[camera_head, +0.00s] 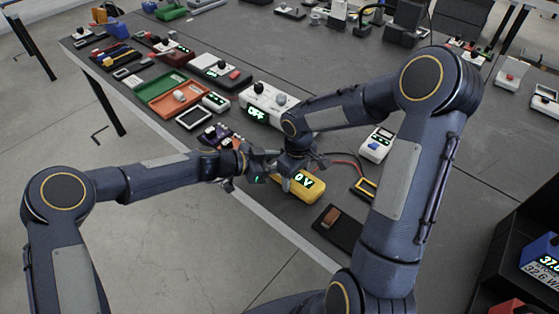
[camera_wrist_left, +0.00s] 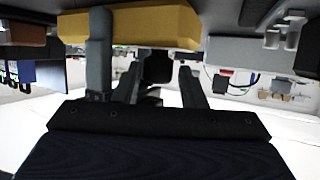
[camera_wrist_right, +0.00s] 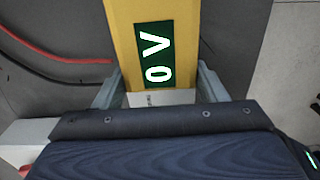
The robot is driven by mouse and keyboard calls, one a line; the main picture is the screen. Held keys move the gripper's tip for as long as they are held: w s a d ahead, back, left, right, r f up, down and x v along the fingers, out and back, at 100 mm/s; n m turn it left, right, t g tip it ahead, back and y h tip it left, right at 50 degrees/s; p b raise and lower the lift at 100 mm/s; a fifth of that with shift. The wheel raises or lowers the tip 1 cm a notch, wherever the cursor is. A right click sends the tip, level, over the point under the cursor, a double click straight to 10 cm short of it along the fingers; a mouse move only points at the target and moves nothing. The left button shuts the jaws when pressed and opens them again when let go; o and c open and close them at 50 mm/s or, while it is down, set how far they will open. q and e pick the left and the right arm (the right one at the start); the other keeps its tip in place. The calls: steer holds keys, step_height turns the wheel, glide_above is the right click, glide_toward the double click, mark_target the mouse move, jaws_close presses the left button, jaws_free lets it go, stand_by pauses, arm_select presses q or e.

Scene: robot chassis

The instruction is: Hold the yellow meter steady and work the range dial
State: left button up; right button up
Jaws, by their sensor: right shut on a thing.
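The yellow meter (camera_head: 299,188) lies near the table's front edge, its green display reading 0 V. It fills the upper middle of the right wrist view (camera_wrist_right: 118,40) and shows at the top of the left wrist view (camera_wrist_left: 150,27). My right gripper (camera_wrist_right: 158,88) is shut on the meter, one finger against each side. In the head view it stands over the meter's far left end. My left gripper (camera_wrist_left: 162,72) is beside the meter's left end, with a gap between its fingers. A dark form sits in that gap; I cannot tell whether it is the range dial.
Red and black leads run beside the meter. A brown-topped dark block (camera_head: 332,218) and a yellow-framed piece (camera_head: 366,188) lie to the right. A white device (camera_head: 377,145) stands farther right. A white unit (camera_head: 262,104) and an orange tray (camera_head: 170,93) are behind.

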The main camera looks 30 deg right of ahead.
arm_select(q)
steer(key=v, duration=1.1)
steer(key=shift+a+r, duration=0.2)
steer(key=shift+a, duration=0.1)
steer(key=shift+o, duration=0.2)
